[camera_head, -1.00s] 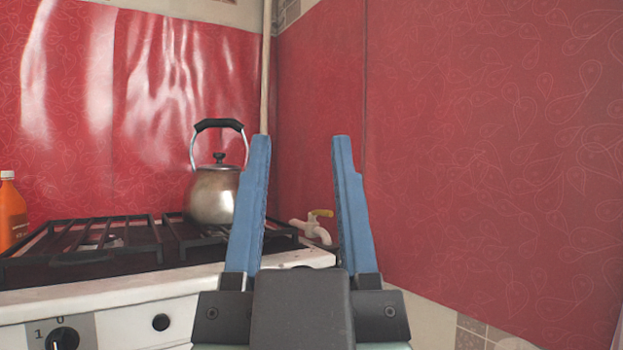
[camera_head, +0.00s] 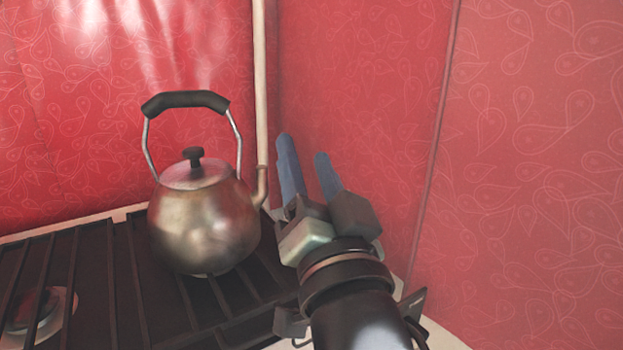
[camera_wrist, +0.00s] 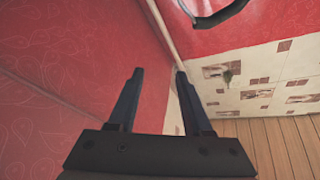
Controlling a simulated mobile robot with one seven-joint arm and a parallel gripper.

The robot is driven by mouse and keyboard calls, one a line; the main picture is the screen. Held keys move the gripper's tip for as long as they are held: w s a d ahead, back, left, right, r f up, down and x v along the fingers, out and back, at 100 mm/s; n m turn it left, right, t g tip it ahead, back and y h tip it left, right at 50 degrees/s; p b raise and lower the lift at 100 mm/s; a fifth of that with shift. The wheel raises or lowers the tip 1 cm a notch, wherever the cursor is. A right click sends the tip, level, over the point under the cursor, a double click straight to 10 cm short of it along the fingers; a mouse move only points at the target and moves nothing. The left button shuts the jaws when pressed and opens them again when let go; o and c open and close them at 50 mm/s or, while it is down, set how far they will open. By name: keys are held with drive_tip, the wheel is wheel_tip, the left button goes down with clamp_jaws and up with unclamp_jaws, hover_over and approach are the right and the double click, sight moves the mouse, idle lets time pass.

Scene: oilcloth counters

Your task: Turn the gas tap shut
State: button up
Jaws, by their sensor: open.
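The gas tap with its yellow handle does not show in the head view now; my arm and gripper cover part of the corner right of the stove. My gripper (camera_head: 306,158) is in the head view, right of the kettle and in front of the red corner, with its blue fingers apart and nothing seen between them. In the wrist view my gripper (camera_wrist: 158,74) also shows open and empty, with red wall beyond it. I cannot make out the tap there for certain. A pale pipe (camera_head: 260,90) runs down the corner; it also shows in the wrist view (camera_wrist: 160,28).
A metal kettle (camera_head: 203,225) with a black handle stands on the dark stove grate (camera_head: 115,280), close left of my gripper. Red walls (camera_head: 540,180) close in behind and right. The wrist view shows patterned tiles (camera_wrist: 285,65) and wooden floor (camera_wrist: 285,140).

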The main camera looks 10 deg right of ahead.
drive_tip(key=s+d+f+m+g+y+p, duration=0.2)
drive_tip(key=d+f+m+g+p, duration=0.4)
drive_tip(key=d+f+m+p, duration=0.85)
drive_tip(key=shift+m, duration=0.85)
drive_tip(key=b+x, duration=0.1)
drive_tip(key=x, duration=0.3)
drive_tip(key=a+x, duration=0.1)
drive_tip(key=x, duration=0.3)
drive_tip(key=b+x, duration=0.1)
drive_tip(key=x, duration=0.3)
drive_tip(key=shift+w+a+f+b, duration=0.1)
drive_tip(key=shift+w+a+b, duration=0.05)
drive_tip(key=shift+a+b, duration=0.25)
drive_tip(key=shift+c, duration=0.3)
clamp_jaws()
